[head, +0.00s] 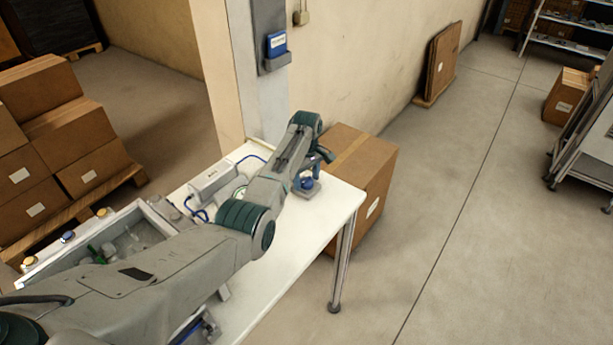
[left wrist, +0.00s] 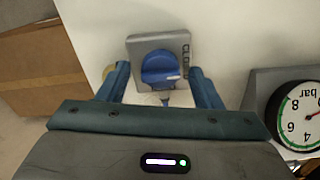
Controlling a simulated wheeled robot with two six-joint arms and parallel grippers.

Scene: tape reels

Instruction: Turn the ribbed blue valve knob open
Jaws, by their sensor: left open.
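The blue valve knob (left wrist: 161,68) sits on a grey square plate (left wrist: 143,45) with lettering along its right side, partly readable as "CLO". My left gripper (left wrist: 162,92) is open, with one blue finger on each side below the knob and a gap to it. In the head view the knob (head: 307,183) shows small near the table's far right corner. My left gripper (head: 316,158) is just above it there, partly hidden by its own wrist. Whether the fingers touch the knob cannot be told from the head view. My right gripper is not in view.
The white table (head: 285,248) carries a pressure gauge (left wrist: 298,113) to the right of the knob in the wrist view. A grey tray (head: 150,222) with parts lies at the left. A cardboard box (head: 372,170) stands beside the table.

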